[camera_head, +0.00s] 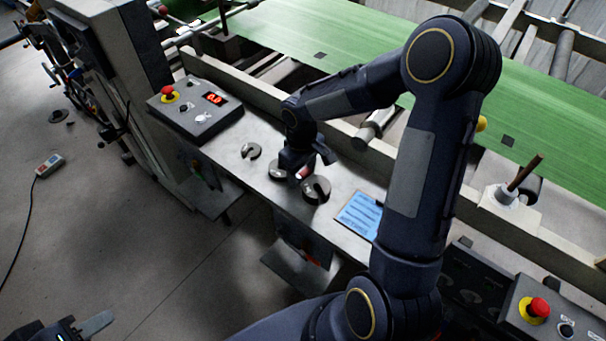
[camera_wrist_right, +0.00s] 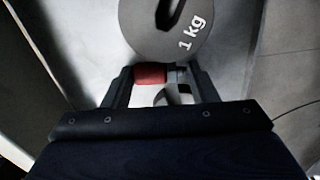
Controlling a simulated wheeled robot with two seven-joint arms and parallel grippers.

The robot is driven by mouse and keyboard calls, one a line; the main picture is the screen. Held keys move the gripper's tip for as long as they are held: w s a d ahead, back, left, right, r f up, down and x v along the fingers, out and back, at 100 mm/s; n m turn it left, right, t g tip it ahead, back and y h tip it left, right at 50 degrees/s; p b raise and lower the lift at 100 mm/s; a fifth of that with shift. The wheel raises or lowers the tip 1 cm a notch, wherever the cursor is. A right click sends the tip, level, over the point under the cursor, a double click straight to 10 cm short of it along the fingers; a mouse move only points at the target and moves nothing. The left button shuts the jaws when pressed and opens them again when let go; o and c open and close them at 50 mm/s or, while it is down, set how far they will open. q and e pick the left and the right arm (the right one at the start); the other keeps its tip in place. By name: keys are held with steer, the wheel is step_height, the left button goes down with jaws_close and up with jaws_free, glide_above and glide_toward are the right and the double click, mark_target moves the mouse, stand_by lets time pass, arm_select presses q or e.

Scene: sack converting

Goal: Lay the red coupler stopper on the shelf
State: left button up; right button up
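The red coupler stopper (camera_wrist_right: 150,74), a short red cylinder with a grey metal end, sits crosswise between the fingertips of my right gripper (camera_wrist_right: 162,76). The fingers appear to touch both ends. In the head view, my right gripper (camera_head: 303,168) is low over the grey metal ledge, among slotted weights, with a bit of the red stopper (camera_head: 303,174) showing. I cannot tell whether the stopper touches the ledge. Small grey shelves (camera_head: 300,272) project below the ledge. My left gripper (camera_head: 82,328) is partly in view at the lower left corner; its opening is unclear.
Slotted weights (camera_head: 316,190) lie around the right gripper; one marked 1 kg (camera_wrist_right: 165,30) is just beyond the fingertips. A control box (camera_head: 195,108) with a red button stands left. A blue printed sheet (camera_head: 358,215) lies right. A green belt (camera_head: 330,40) runs behind.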

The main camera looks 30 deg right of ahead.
mark_target(302, 173)
steer(key=c, duration=0.5)
steer(key=shift+c, duration=0.2)
steer(key=shift+r, duration=0.55)
step_height(302, 173, up, 2)
steer(key=shift+r, duration=0.2)
steer(key=s+a+r, duration=0.7)
steer(key=s+r, duration=0.2)
steer(key=s, duration=0.3)
steer(key=shift+a+r+b, duration=0.15)
steer(key=shift+r+b, duration=0.1)
steer(key=shift+b, duration=0.2)
